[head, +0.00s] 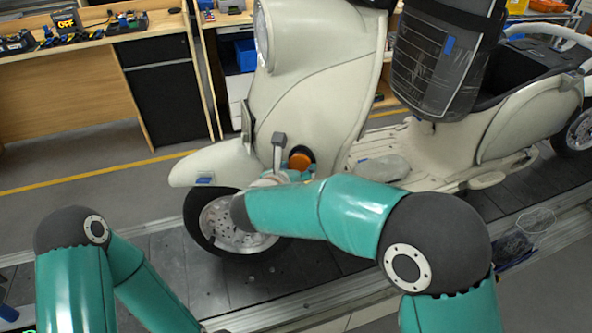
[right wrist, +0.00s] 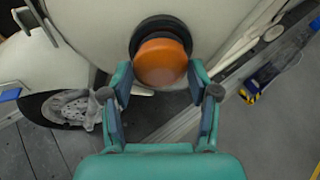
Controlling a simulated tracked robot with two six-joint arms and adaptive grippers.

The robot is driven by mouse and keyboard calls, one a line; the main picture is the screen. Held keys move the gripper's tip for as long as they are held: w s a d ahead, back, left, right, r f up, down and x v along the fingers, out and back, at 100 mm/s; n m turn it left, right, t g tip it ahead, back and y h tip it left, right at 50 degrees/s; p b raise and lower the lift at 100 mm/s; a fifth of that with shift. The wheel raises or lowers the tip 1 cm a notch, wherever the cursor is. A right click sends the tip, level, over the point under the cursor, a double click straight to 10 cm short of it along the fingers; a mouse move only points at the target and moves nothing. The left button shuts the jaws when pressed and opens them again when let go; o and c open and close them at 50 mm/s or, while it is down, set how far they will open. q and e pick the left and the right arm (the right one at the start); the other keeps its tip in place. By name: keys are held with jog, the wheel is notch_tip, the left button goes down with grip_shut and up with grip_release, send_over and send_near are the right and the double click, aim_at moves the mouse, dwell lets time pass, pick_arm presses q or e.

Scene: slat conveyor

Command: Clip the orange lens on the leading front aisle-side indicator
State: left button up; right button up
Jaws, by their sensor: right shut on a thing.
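The orange lens (head: 299,161) is a domed round piece at the front of the cream scooter (head: 310,95). In the right wrist view the lens (right wrist: 161,63) lies between the fingertips of my right gripper (right wrist: 160,82), which is shut on it. The black round indicator base (right wrist: 150,27) shows directly behind the lens, offset slightly toward the top. Lens and base overlap in this view; I cannot tell whether they touch. In the head view my right gripper (head: 290,176) is partly hidden behind its own arm. My left gripper is out of view; only its arm shows at lower left.
The scooter stands on the dark slat conveyor (head: 190,286), its front wheel (head: 222,222) below the indicator. A wooden bench (head: 75,92) is behind a yellow floor line.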

jog(key=shift+r, duration=0.3)
jog(key=shift+w, duration=0.2)
dwell(0.6)
jog(key=o, duration=1.2)
jog(key=v, duration=0.7)
jog(key=shift+s, duration=0.15)
